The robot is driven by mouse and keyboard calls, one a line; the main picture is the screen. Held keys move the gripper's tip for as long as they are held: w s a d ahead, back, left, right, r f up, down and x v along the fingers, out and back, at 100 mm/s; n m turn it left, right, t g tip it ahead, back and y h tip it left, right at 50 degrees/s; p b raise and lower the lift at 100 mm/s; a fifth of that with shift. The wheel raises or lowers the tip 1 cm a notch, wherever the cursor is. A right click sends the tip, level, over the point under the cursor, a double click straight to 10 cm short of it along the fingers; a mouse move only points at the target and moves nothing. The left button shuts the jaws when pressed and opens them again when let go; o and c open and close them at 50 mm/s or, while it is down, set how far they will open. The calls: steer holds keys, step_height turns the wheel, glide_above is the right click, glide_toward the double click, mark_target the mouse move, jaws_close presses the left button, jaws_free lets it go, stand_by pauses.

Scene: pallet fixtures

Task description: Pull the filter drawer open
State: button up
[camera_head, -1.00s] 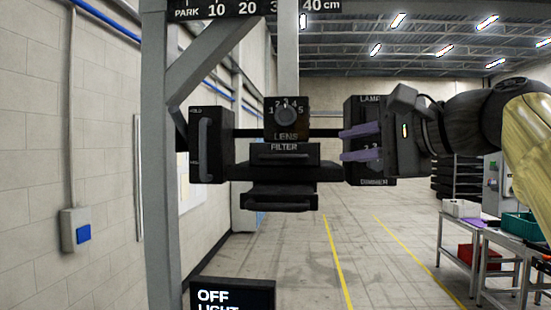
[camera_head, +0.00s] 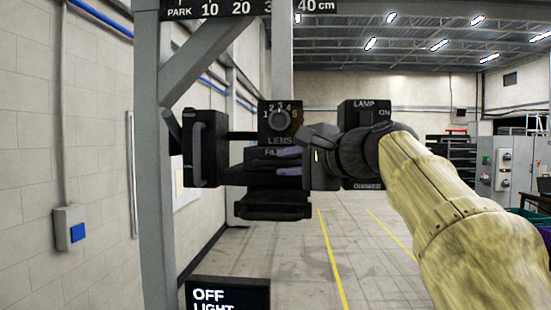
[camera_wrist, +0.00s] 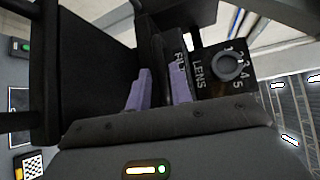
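The filter drawer (camera_head: 256,159) is a dark front under the lens block, its FILTER label partly covered by my gripper. In the wrist view the drawer (camera_wrist: 181,60) shows beside the lens dial. My gripper (camera_head: 288,162) has two purple fingers, set apart one above the other, in front of the drawer's right part. In the wrist view my gripper (camera_wrist: 160,90) has a dark strip of the fixture between its fingers. The drawer's handle is mostly hidden, and I cannot tell whether the fingers touch it.
The lens block (camera_head: 281,122) with its numbered knob sits above. The lamp and dimmer block (camera_head: 364,118) stands right, close to my wrist. A handled black box (camera_head: 205,148) is at left. A dark tray (camera_head: 270,206) hangs below. A grey post (camera_head: 150,200) rises at left.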

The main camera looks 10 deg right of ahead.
mark_target(280, 164)
steer(key=shift+p+x, duration=0.4)
steer(key=shift+x, duration=1.55)
jaws_close()
